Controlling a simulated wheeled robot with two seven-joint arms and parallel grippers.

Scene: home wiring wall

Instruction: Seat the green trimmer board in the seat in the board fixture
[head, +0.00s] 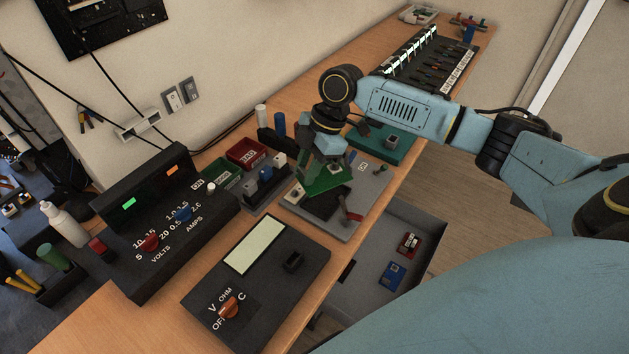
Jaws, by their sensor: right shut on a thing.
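The green trimmer board (324,181) shows in the head view under my right gripper (324,165). My right gripper is shut on it and points down. The board is held at or just above the board fixture (374,185), a flat grey plate near the bench's front edge. A dark seat (328,204) in the fixture lies just in front of the board. I cannot tell whether the board touches the plate. A lever with a red part (352,216) sits at the seat's right side. The fingers partly hide the board's upper part. My left gripper is not in view.
A black meter (285,270) lies in front of the fixture, a power supply (165,225) to its left. Small red (246,152) and green (222,182) bins stand left of the fixture. A teal block (385,143) is behind it. An open drawer (395,250) lies below the bench edge.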

